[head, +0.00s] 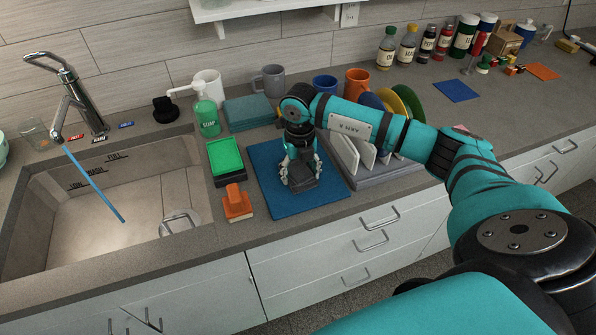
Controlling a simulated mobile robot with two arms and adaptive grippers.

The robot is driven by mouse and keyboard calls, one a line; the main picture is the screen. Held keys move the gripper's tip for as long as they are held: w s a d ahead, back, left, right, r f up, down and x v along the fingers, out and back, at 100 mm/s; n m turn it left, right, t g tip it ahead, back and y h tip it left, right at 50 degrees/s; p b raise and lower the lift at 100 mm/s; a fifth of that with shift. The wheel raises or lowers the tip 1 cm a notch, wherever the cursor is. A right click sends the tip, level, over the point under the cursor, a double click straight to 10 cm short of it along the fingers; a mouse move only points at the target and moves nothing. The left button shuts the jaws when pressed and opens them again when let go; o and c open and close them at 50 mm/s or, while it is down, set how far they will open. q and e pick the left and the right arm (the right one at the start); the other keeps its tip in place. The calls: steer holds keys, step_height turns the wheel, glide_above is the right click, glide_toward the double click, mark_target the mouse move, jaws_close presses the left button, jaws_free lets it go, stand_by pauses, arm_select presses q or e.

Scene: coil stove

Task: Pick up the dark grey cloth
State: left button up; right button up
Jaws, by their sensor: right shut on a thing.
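My right gripper (300,167) points down over the blue mat (267,190) on the counter. It is shut on a small dark grey thing, which looks like the dark grey cloth (304,182). The fingers cover part of the cloth, and I cannot tell whether it still touches the mat. My left gripper is not in view.
A dish rack (385,175) with plates stands close to the right of my gripper. An orange-handled brush (237,202) and a green sponge (225,155) lie to the left, beside the sink (120,210). Folded teal cloths (249,112) and mugs stand behind.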

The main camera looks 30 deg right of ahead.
mark_target(299, 171)
steer(key=shift+r, duration=0.15)
steer(key=shift+r+b, duration=0.5)
steer(key=shift+r, duration=0.1)
steer(key=shift+s+a+r+b, duration=0.15)
steer(key=shift+r+b, duration=0.45)
steer(key=shift+r, duration=0.35)
steer(key=s+a+r+b, duration=0.1)
steer(key=s+a+b, duration=0.3)
steer(key=s+a, duration=0.6)
steer(key=shift+s+a+r, duration=0.3)
steer(key=shift+s+a, duration=0.1)
steer(key=shift+a, duration=0.3)
